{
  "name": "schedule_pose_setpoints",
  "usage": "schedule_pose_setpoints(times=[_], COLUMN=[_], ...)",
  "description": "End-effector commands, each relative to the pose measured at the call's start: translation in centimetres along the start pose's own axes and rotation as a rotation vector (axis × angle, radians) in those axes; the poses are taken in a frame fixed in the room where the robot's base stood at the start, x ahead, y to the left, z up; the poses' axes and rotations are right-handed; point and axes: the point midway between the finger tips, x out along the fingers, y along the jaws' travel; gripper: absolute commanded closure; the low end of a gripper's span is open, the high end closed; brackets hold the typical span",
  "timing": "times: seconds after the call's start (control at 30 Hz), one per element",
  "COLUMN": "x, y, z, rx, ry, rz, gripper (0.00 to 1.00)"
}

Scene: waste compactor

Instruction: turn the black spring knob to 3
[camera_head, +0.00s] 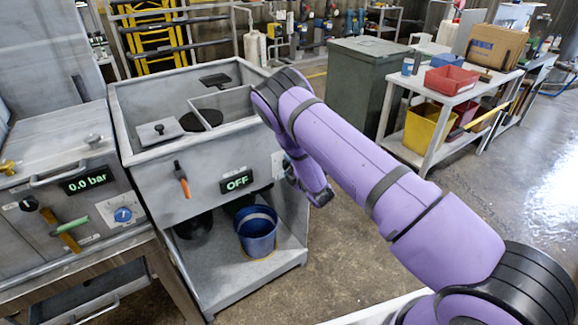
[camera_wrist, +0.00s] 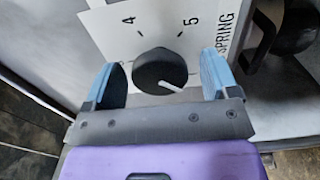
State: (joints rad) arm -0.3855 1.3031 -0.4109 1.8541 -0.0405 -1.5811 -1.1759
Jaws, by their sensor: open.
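The black spring knob (camera_wrist: 160,70) sits on a white plate (camera_wrist: 160,25) in the wrist view. The plate shows the numerals 4 and 5 above the knob and the word SPRING at the right. The knob's white pointer line runs to the lower right, away from both numerals. My gripper (camera_wrist: 163,78) is open, with one blue finger on each side of the knob. I cannot tell whether the fingers touch it. The 3 is not visible. In the head view my gripper (camera_head: 306,186) is at the compactor's right front, and the knob is hidden.
The grey compactor (camera_head: 205,150) has an OFF display (camera_head: 236,181) and an orange-handled lever (camera_head: 182,180). A blue bucket (camera_head: 257,232) stands on its lower shelf. A bench panel at the left has a 0.0 bar display (camera_head: 87,179).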

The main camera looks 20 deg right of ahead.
Motion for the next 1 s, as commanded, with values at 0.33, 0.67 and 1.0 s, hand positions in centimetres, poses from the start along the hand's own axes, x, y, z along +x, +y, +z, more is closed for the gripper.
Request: schedule_pose_setpoints(times=[0.33, 0.67, 1.0], x=[0.64, 0.62, 0.59], y=[-0.01, -0.01, 0.00], z=[0.01, 0.01, 0.12], rx=[0.000, 0.000, 0.064], ry=[-0.001, -0.001, -0.003], rz=[-0.001, -0.001, -0.001], gripper=[0.19, 0.69, 0.69])
